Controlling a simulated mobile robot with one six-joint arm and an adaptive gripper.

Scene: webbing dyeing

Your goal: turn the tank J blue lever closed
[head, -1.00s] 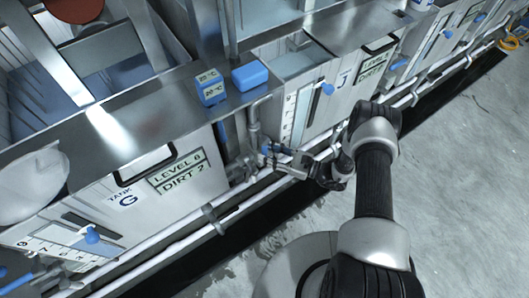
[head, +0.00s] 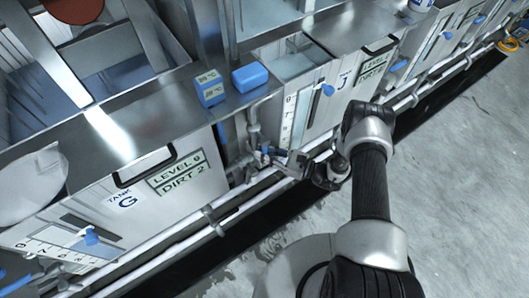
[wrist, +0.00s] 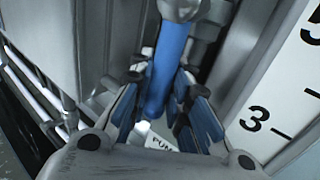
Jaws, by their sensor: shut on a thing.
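The tank J blue lever (wrist: 166,72) runs down the middle of the wrist view, with its upper end at a round grey pivot (wrist: 180,8). My gripper (wrist: 160,100) is shut on it, with a finger on each side of the blue handle. In the head view my gripper (head: 282,158) is low at the pipes by the left end of tank J (head: 343,84), with a bit of blue showing at its tips. The fingers partly hide the lever's lower end.
Tank G (head: 128,199) stands to the left, with a blue box (head: 250,76) and a blue temperature display (head: 210,88) on the ledge. White pipes (head: 185,235) run along the tank fronts. A scale panel (wrist: 285,90) is close on the right in the wrist view. The floor at right is clear.

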